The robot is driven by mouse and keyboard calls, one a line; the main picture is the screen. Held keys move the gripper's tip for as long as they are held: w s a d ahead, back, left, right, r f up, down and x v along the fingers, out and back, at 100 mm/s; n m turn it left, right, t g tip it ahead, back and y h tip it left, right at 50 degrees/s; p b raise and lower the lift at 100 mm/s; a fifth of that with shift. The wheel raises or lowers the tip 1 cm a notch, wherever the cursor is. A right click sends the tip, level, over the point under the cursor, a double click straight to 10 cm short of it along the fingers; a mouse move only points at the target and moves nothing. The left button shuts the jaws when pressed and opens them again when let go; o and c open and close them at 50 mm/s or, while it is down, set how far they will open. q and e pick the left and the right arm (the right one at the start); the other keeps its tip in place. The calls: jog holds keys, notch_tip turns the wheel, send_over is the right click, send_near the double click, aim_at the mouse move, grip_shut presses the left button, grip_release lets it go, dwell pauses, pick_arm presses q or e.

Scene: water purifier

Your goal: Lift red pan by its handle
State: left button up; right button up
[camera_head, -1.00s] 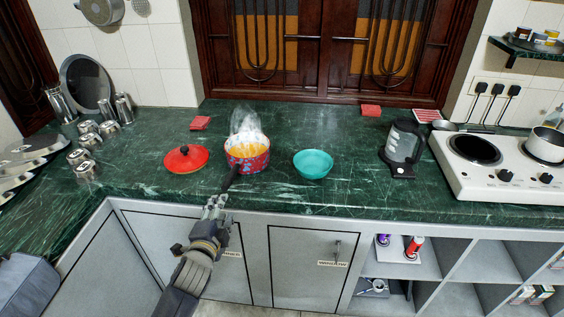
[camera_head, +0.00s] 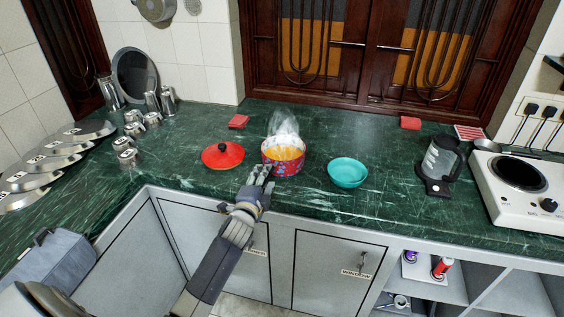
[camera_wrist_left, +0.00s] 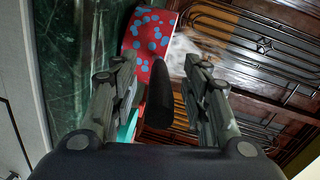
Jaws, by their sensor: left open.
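The red pan (camera_head: 284,158) with blue spots stands on the green counter, holding steaming yellow-orange contents. My left gripper (camera_head: 261,172) is at its near left side, over the front of the counter. In the left wrist view, the pan's red wall (camera_wrist_left: 149,38) is ahead, and its black handle (camera_wrist_left: 160,97) lies between the two open fingers of my left gripper (camera_wrist_left: 157,85). Whether a finger touches the handle cannot be told. In the head view the gripper hides the handle. My right gripper is not in view.
A red lid (camera_head: 222,154) lies left of the pan and a teal bowl (camera_head: 348,173) stands to its right. A kettle (camera_head: 440,163) and a white stove (camera_head: 519,190) are farther right. Steel cups (camera_head: 134,129) stand at the left. Counter behind the pan is fairly clear.

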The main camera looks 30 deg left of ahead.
pick_arm(q)
jog(key=shift+w+a+f, duration=0.15)
jog(key=shift+w+a, duration=0.05)
jog(key=shift+w, duration=0.45)
jog(key=shift+c, duration=0.6)
grip_shut()
jog(key=shift+r, duration=0.3)
jog(key=shift+f, duration=0.1)
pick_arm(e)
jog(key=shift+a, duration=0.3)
